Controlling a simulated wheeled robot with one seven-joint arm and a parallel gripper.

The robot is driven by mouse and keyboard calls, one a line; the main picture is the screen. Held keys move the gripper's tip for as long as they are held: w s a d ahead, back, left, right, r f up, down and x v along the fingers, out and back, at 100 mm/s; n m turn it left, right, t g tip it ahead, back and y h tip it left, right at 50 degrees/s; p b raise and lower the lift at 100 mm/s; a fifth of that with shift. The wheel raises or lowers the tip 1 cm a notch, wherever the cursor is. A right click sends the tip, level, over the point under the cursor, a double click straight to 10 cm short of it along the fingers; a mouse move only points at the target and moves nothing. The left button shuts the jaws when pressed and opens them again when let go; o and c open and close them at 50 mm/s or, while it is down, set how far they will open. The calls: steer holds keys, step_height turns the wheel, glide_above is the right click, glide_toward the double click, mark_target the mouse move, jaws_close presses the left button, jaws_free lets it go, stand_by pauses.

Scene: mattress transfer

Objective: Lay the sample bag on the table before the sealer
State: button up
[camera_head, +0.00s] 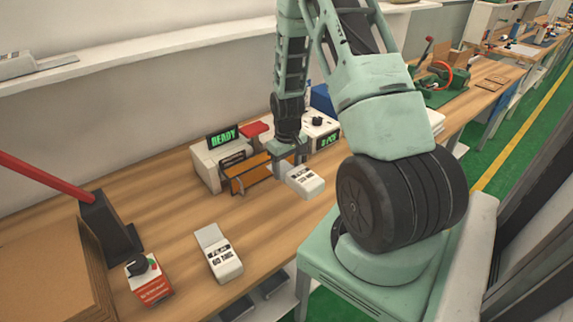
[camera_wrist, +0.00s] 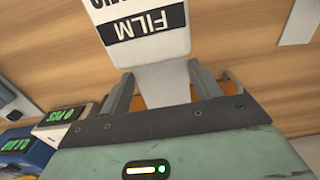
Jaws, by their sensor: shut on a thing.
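A white sample bag (camera_head: 305,181) with a dark printed label is held at the front of the sealer. In the wrist view its end (camera_wrist: 163,82) sits between my two fingers, and the label reads FILM. My gripper (camera_head: 287,158) points down and is shut on this bag; it also shows in the wrist view (camera_wrist: 163,88). The sealer (camera_head: 207,170) is a white machine with a green READY display and an orange-brown front part, just left of my gripper. I cannot tell whether the bag touches the table (camera_head: 180,205).
A second white bag with a similar label (camera_head: 222,262) lies nearer the front edge. A red and white box with a black knob (camera_head: 149,281) and a black stand with a red bar (camera_head: 110,228) are at left. A display device (camera_head: 322,132) stands behind my gripper.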

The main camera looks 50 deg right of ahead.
mark_target(287, 197)
steer(key=shift+f+b, duration=3.2)
steer(key=shift+f, duration=1.3)
steer(key=shift+f+b, duration=0.45)
steer(key=shift+f, duration=0.2)
steer(key=o, duration=1.2)
steer(key=shift+r, duration=0.1)
step_height(287, 197, up, 17)
steer(key=shift+r+b, duration=0.1)
steer(key=shift+b, duration=0.7)
